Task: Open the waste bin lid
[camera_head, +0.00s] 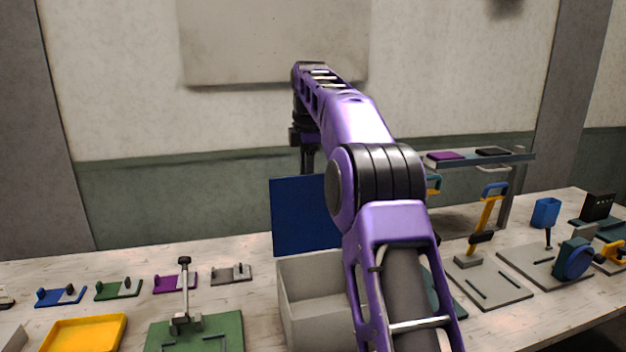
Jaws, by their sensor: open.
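A light grey open-topped box (306,294), which looks like the waste bin, stands on the table in the middle. Its blue lid (296,222) stands upright at the back edge, so the box's inside shows. My arm hides the right part of both. My gripper (307,162) points down at the lid's top edge, in the upper middle of the view. It is open, with nothing visible between its fingers. I cannot tell whether it touches the lid.
A green plate with a lever (184,290) and a yellow tray (84,334) lie left of the bin. Several small coloured fixtures stand behind them.

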